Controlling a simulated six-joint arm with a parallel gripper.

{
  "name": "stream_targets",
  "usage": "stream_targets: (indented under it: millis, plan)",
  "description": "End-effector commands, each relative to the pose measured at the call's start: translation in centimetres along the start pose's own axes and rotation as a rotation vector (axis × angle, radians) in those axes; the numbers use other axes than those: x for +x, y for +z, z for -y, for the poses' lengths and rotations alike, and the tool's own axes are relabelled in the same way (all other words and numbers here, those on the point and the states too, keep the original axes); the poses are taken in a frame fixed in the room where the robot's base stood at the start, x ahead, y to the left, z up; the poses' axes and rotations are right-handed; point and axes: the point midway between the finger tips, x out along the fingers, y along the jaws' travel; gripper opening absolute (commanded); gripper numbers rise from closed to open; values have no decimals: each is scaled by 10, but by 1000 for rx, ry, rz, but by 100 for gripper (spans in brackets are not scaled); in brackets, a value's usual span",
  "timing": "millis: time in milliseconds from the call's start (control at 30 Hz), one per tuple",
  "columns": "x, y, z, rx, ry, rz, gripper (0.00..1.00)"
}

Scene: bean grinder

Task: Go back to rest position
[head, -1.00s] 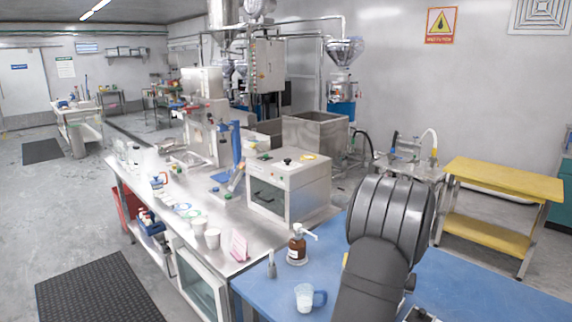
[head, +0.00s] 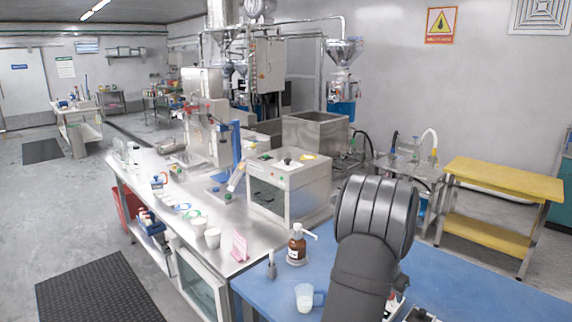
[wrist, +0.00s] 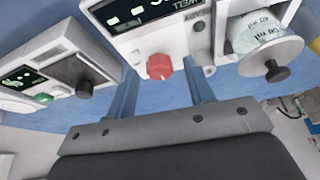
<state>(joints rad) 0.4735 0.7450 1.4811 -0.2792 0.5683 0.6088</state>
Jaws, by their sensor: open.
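My gripper (wrist: 160,78) shows in the wrist view with its two blue fingers apart and nothing between them. Beyond the fingertips is a white device (wrist: 196,42) with a dark display and a red knob (wrist: 159,67). The red knob appears between the fingers; I cannot tell how far off it is. In the head view my dark grey arm stands over the blue table (head: 450,270) at the lower right. The gripper's fingers are hidden there.

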Motion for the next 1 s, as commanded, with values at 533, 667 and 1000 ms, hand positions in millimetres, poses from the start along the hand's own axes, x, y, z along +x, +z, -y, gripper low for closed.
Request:
stream_targets:
  millis: [533,667,1000]
  plan:
    - [0,0,4,297,123,0,49]
    - [1,0,5,380,160,1,49]
    - [1,-2,6,592,246,-1,49]
